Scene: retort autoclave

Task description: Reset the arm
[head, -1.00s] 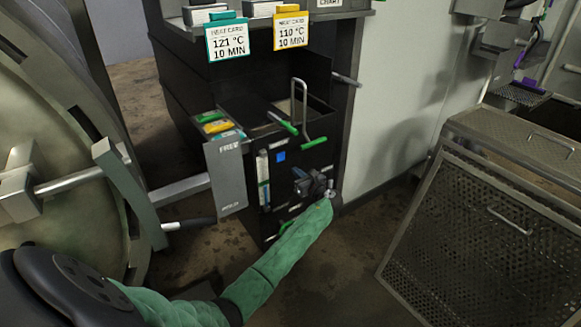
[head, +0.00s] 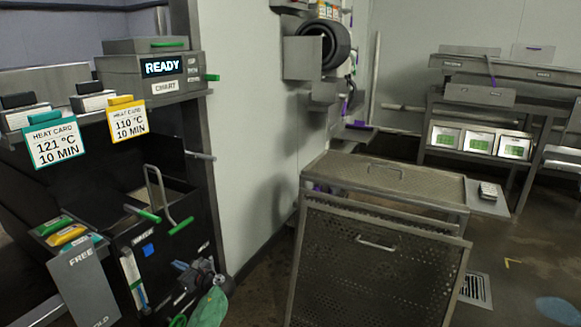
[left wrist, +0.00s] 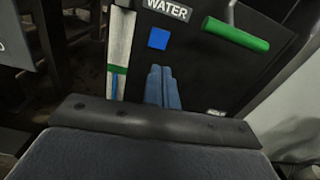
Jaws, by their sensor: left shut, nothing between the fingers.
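My left gripper (head: 186,272) is low in the head view, in front of the black panel (head: 204,248) of the control cabinet. Its green-sleeved arm (head: 210,308) comes up from the bottom edge. In the left wrist view the two blue-grey fingers (left wrist: 162,87) lie together, shut and empty. Ahead of them are a blue square (left wrist: 158,39), a green handle (left wrist: 236,34) and a WATER label (left wrist: 167,8). I cannot tell whether the fingertips touch the panel. My right gripper is not in view.
A FREE/HOLD lever plate (head: 84,285) stands left of the gripper. Heat cards (head: 54,143) hang above, beside a READY display (head: 163,66). A perforated metal basket (head: 375,265) stands right. Open floor (head: 530,235) lies beyond it.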

